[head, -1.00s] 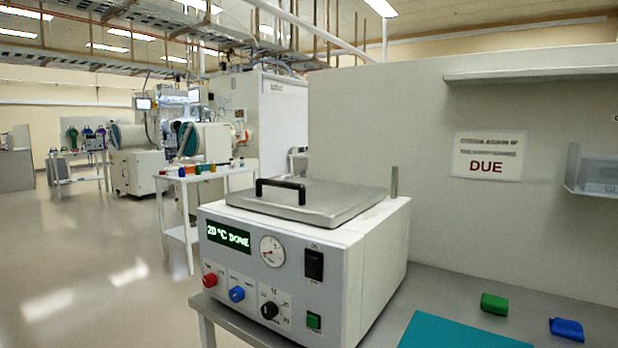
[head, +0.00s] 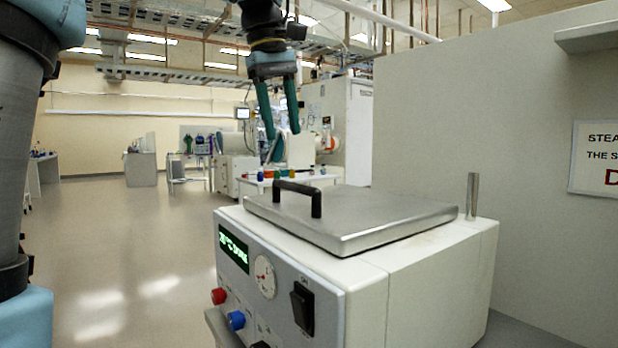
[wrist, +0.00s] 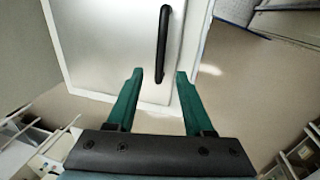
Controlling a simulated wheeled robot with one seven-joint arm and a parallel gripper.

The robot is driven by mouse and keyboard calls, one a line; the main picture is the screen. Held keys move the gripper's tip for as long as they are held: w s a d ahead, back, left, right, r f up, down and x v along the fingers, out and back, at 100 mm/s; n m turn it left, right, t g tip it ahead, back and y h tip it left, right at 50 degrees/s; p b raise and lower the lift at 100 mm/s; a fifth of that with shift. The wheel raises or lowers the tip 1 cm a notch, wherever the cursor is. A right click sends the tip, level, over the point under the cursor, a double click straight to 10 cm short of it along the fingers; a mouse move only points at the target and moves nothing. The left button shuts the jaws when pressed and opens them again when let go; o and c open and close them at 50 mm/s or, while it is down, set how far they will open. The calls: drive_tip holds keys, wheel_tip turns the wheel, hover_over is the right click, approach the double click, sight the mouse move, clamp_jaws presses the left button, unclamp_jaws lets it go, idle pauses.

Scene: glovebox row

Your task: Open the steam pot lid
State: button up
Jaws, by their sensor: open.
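The steam pot (head: 420,262) is a white box with a flat metal lid (head: 370,222) that lies shut on its top. A black bar handle (head: 298,196) stands at the lid's left edge. My gripper (head: 282,146) is open and empty, pointing down above and behind the handle in the head view. In the wrist view the lid (wrist: 110,50) and handle (wrist: 163,43) lie beyond the fingertips. My gripper (wrist: 158,76) has its green fingers apart there, with the handle's near end just past the gap and not touching.
The pot's front has a green display (head: 233,249), a dial (head: 265,276) and red and blue knobs. A metal post (head: 472,195) stands at the lid's right. A grey partition (head: 500,120) is behind the pot. Open floor (head: 120,240) lies to the left.

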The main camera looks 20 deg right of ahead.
sight(290, 184)
drive_tip(key=f, duration=0.3)
drive_tip(key=d+f, duration=0.1)
drive_tip(key=f, duration=0.6)
drive_tip(key=shift+w+d+b, duration=0.15)
drive_tip(key=shift+d+b, duration=0.2)
drive_tip(key=shift+b, duration=0.05)
drive_tip(key=shift+c, duration=0.2)
clamp_jaws()
idle(0.7)
